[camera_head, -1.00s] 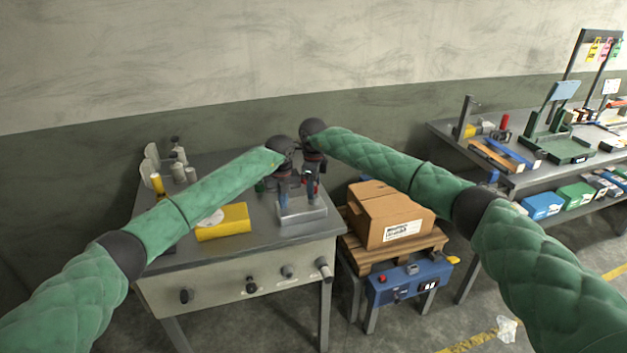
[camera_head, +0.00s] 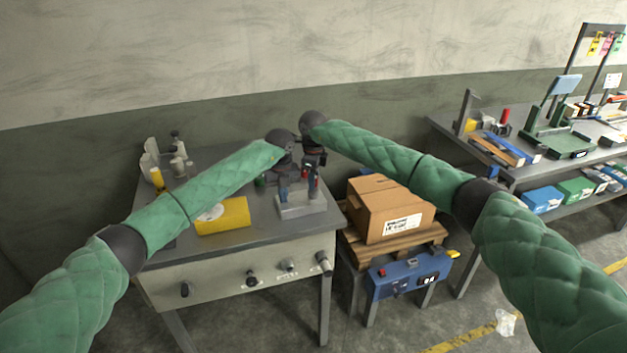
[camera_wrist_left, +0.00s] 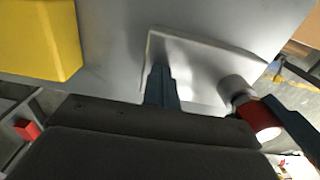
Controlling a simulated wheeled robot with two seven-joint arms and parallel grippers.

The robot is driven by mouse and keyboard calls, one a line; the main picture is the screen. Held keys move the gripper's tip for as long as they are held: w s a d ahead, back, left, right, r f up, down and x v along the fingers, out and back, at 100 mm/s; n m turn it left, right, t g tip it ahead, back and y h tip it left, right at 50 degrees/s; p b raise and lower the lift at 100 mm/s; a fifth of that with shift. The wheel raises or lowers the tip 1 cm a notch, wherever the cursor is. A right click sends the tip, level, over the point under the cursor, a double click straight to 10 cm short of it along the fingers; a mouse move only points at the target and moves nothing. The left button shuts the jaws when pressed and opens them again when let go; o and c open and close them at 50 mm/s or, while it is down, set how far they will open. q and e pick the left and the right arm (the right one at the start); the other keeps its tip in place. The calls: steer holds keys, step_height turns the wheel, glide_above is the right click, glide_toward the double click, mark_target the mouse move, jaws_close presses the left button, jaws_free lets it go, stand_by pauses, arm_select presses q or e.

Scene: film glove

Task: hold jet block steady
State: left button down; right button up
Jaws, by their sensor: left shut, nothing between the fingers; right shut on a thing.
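The jet block, a pale grey metal block (camera_head: 303,208), sits near the right end of the grey workbench. It also shows in the left wrist view (camera_wrist_left: 195,70). My left gripper (camera_head: 283,201) is shut and empty, pointing down at the block's left part; I cannot tell whether its tips touch it. My right gripper (camera_head: 311,190) is beside it on the right, shut on a small grey cylinder with a red band (camera_wrist_left: 250,110), standing at the block's right side in the left wrist view. Whether the cylinder is seated in the block is hidden.
A yellow box (camera_head: 223,216) lies left of the block on the workbench (camera_head: 262,232). Pale fittings (camera_head: 172,160) stand at the back left. A cardboard box (camera_head: 388,210) on a pallet stands right of the bench. My forearms nearly meet above the block.

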steer(key=shift+r, duration=0.5)
stand_by(0.3)
steer(key=shift+r, duration=2.05)
steer(key=shift+r, duration=1.5)
arm_select(q)
steer(key=shift+r, duration=0.1)
steer(key=shift+r, duration=2.4)
steer(key=shift+r, duration=1.5)
